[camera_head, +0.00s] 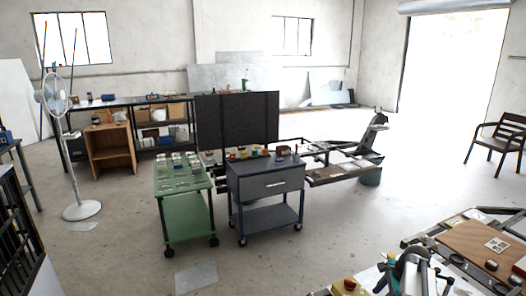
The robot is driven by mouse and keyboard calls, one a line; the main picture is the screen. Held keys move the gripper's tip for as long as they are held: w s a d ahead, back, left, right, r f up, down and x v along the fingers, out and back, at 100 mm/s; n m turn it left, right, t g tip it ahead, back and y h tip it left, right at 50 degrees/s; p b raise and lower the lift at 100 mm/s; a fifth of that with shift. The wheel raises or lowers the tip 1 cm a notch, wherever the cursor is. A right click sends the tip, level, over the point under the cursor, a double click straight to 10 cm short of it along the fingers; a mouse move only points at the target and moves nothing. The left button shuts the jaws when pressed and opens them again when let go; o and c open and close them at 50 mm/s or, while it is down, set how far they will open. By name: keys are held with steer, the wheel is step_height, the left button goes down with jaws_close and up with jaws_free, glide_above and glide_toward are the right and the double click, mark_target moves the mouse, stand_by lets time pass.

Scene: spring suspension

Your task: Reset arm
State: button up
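A dark and grey curved shape (408,270) stands at the bottom edge, right of centre, and is cut off by the frame. I cannot tell whether it is part of my arm. I cannot make out any gripper fingers, so whether my gripper holds anything does not show.
A workbench with a brown board (470,243) and small parts fills the lower right. A green cart (183,215) and a blue-grey drawer cart (266,183) stand mid-floor. A white fan (80,210) is at left, a chair (497,140) at right. Floor between is mostly clear.

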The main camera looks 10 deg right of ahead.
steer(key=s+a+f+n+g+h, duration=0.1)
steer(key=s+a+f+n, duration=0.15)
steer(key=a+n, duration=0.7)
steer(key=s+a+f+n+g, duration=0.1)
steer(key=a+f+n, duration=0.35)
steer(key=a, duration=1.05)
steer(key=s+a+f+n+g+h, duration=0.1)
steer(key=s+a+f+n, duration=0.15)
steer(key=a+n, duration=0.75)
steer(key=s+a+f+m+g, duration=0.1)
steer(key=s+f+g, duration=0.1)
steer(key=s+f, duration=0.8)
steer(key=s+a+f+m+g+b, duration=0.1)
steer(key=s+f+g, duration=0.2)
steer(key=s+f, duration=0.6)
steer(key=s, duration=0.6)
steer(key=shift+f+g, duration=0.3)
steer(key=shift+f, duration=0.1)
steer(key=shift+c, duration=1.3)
